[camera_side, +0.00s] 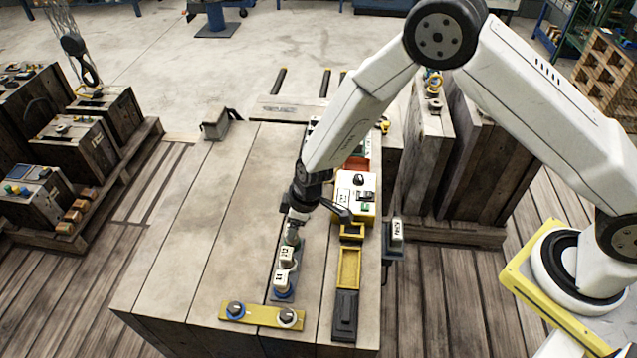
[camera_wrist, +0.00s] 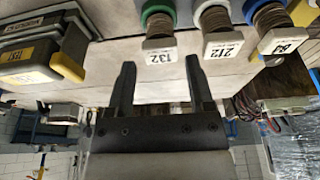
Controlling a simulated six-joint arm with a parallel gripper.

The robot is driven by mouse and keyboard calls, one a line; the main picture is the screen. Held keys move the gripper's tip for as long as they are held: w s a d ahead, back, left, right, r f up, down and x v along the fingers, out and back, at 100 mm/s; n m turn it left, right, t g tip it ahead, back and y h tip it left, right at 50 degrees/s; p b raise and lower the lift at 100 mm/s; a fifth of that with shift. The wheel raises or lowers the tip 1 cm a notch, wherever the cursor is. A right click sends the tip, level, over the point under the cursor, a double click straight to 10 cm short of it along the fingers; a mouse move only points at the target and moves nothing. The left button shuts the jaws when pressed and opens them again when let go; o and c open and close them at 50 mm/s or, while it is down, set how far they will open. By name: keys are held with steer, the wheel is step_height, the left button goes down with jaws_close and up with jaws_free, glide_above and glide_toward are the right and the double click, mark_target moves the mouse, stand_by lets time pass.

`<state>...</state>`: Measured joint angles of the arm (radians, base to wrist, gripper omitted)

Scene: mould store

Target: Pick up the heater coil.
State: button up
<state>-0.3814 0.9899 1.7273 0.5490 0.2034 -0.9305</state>
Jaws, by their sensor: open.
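Several coil-like spools with white number tags stand in a row; I take them as the heater coils. In the wrist view, a green-topped coil (camera_wrist: 159,24), a white-topped coil (camera_wrist: 213,18) and a blue-topped coil (camera_wrist: 270,14) show at the top, with brown windings. In the side view my gripper (camera_side: 296,216) is close above the row's far end.
A yellow bar with two knobs (camera_side: 262,315) lies at the bench's near edge. Right of the coils are a yellow tray (camera_side: 349,268), a dark block (camera_side: 345,315) and a white control box (camera_side: 355,190). The bench's left half (camera_side: 215,220) is mostly clear.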

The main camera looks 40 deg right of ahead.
steer(key=shift+f, duration=0.1)
steer(key=shift+x, duration=2.5)
jaws_close()
